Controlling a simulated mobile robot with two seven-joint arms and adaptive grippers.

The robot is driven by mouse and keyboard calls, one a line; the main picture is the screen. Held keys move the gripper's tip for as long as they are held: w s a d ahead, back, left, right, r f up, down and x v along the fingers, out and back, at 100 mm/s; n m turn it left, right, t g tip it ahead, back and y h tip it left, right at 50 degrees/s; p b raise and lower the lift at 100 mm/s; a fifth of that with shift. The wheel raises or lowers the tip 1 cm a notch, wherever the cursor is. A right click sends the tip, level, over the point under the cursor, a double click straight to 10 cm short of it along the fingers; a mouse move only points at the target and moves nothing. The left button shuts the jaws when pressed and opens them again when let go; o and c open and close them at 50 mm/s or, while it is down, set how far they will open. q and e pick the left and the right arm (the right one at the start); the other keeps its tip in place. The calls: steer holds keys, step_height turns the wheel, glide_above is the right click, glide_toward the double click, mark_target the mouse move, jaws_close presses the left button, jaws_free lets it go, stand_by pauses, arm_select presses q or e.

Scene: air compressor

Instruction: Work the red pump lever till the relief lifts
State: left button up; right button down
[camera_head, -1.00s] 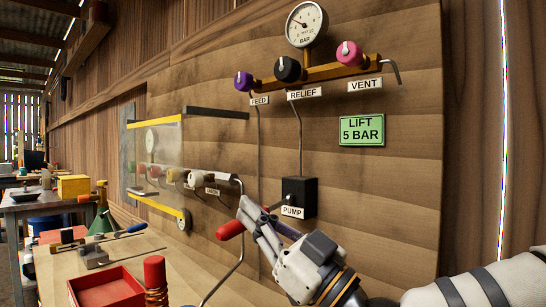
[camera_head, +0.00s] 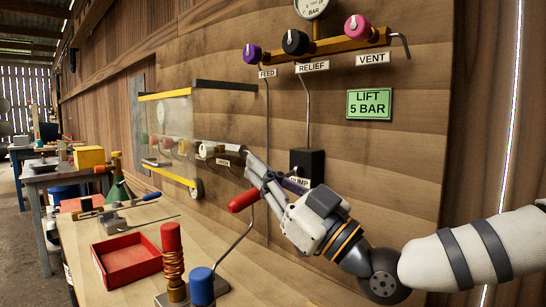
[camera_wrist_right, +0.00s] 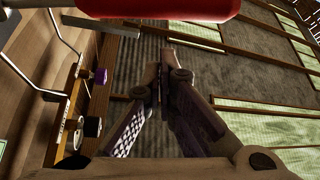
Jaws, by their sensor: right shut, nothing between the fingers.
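The pump lever's red grip (camera_head: 244,200) stands out in front of the black pump block (camera_head: 306,164) on the wooden panel. My right gripper (camera_head: 252,168) is shut and empty, its fingertips just above the red grip in the head view. In the right wrist view the red grip (camera_wrist_right: 150,8) spans the top edge, apart from the closed fingertips (camera_wrist_right: 163,78). The black RELIEF knob (camera_head: 295,42) sits on the brass manifold. The pressure gauge (camera_head: 314,8) is cut off by the top edge, so its needle cannot be read. My left gripper is not in view.
A green "LIFT 5 BAR" sign (camera_head: 369,104) hangs right of the pump. A clear guard with yellow edges (camera_head: 165,95) stands left of the lever. Below are a red tray (camera_head: 128,262), a red-topped post (camera_head: 172,240) and a blue-capped post (camera_head: 201,285).

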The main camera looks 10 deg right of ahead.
steer(key=b+v, duration=0.1)
steer(key=v, duration=0.9)
steer(key=shift+s+r, duration=0.35)
steer(key=shift+r, duration=0.05)
steer(key=shift+a, duration=0.1)
stand_by(1.5)
